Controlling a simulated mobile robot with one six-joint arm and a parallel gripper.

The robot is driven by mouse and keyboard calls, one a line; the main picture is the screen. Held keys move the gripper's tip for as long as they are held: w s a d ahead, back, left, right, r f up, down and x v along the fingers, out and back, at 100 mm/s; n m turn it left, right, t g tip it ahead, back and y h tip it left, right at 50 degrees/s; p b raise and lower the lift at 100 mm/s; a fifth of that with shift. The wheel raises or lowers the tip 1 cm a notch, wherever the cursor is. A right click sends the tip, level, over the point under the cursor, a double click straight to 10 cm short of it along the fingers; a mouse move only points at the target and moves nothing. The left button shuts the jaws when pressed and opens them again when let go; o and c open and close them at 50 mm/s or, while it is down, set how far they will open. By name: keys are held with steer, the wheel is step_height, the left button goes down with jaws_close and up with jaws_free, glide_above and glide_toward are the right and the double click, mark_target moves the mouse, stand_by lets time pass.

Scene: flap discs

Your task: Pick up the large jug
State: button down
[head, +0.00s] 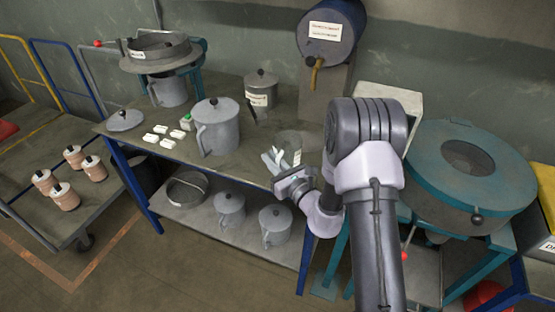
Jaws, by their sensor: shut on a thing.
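A large grey lidded jug (219,133) with a side handle and black knob stands upright on the table, left of my gripper and apart from it. My gripper (277,162) is at the table's right front edge, its pale fingers shut on a clear container (289,140). The container looks upright and has a white label. The fingers and wrist hide its lower part, so I cannot tell whether it touches the table.
The table (245,163) also bears a labelled lidded canister (261,88), small white blocks (159,134) and a sieve on a stand (158,50). Smaller lidded jugs (230,208) stand on the lower shelf. A teal round machine (470,170) stands close on the right.

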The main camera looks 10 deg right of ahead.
steer(key=s+a+r+p, duration=0.2)
steer(key=s+a+p, duration=0.1)
steer(key=s, duration=0.4)
steer(key=s+a+r+p, duration=0.2)
steer(key=s+a+p, duration=0.1)
steer(key=s, duration=0.4)
steer(key=shift+s+a+r+p, duration=0.3)
steer(key=shift+a+r+p, duration=0.1)
steer(key=shift+p, duration=0.5)
